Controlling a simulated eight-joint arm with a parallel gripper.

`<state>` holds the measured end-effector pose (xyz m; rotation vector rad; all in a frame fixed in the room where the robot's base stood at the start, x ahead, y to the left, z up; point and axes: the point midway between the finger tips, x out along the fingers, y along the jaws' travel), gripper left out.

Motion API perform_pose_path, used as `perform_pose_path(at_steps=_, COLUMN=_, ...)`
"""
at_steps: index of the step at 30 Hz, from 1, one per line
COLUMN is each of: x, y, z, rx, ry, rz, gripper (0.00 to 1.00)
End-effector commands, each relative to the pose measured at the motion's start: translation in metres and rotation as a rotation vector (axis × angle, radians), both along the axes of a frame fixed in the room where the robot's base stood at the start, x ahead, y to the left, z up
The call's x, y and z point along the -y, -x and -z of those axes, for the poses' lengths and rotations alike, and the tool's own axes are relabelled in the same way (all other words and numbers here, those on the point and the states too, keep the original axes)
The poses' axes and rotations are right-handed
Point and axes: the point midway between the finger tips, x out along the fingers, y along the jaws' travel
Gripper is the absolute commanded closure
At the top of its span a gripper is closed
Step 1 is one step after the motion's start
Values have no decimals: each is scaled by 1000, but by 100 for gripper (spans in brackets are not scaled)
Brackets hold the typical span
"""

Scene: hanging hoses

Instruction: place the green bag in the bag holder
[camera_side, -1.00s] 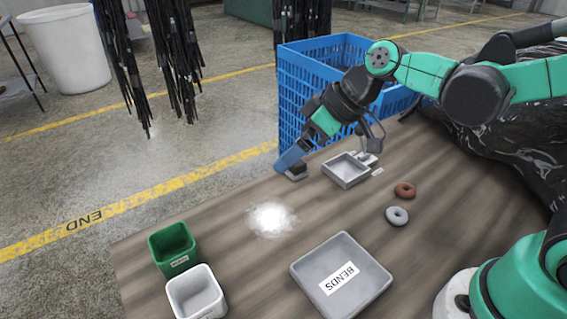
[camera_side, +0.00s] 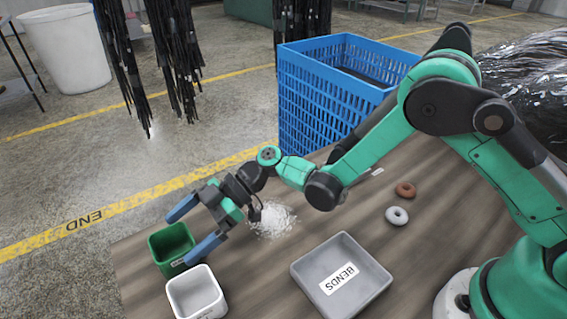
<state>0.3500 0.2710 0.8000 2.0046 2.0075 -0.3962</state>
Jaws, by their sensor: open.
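No soft green bag is plain to see; the one loose green item is an open, square green container (camera_side: 160,243) at the table's left edge. A label shows on its front. My gripper (camera_side: 178,240) is open, with its two blue fingers spread over or around the container's right side and pointing left. One finger is beyond it and one is near its front right. I cannot tell whether they touch it. I cannot make out which thing is the bag holder.
A white square container (camera_side: 197,294) stands just in front of the green one. A grey tray labelled BENDS (camera_side: 341,277) lies front centre. A grey ring (camera_side: 397,215) and a brown ring (camera_side: 405,189) lie to the right. A blue crate (camera_side: 335,100) stands behind the table.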

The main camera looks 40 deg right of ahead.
Motion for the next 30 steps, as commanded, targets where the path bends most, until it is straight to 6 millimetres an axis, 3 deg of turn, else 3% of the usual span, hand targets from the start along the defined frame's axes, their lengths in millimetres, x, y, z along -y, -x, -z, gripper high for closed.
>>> perform_pose_path(at_steps=6, x=-25, y=0, z=10, rx=0, ry=1, rz=-1, gripper=0)
perform_pose_path(at_steps=15, x=-29, y=0, z=12, rx=-2, ry=2, rz=3, gripper=0)
perform_pose_path(at_steps=16, x=-29, y=0, z=12, rx=-2, ry=2, rz=3, gripper=3)
perform_pose_path(at_steps=24, x=-29, y=0, z=12, rx=-2, ry=2, rz=3, gripper=76)
perform_pose_path(at_steps=30, x=-29, y=0, z=11, rx=-2, ry=2, rz=3, gripper=76)
